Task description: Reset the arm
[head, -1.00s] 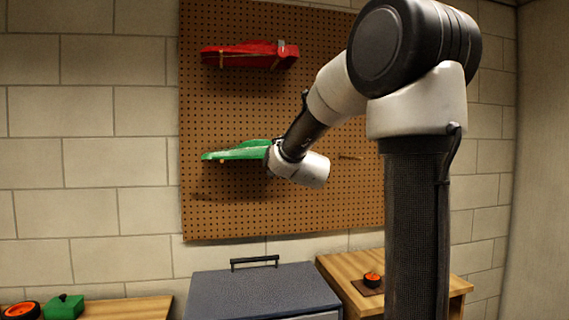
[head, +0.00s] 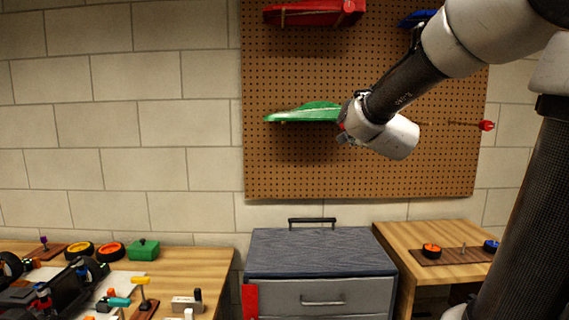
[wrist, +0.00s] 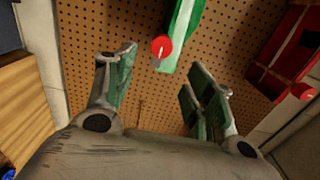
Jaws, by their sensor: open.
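My gripper (wrist: 165,95) is open and empty in the wrist view, its two fingers spread apart in front of the pegboard. In the head view only my wrist and arm show clearly, with the wrist in front of the right end of the green car body (head: 305,114). The green body rests on the pegboard (head: 350,165); part of it also shows beyond my fingertips in the wrist view (wrist: 182,35), beside a round red knob (wrist: 161,48). The fingers do not touch the green body as far as I can see.
A red body (head: 315,13) and a partly hidden blue body (head: 417,18) hang higher. Below are a grey drawer cabinet (head: 320,262), a right bench with an orange wheel (head: 431,250), and a left bench with a car chassis (head: 75,285), wheels and tools.

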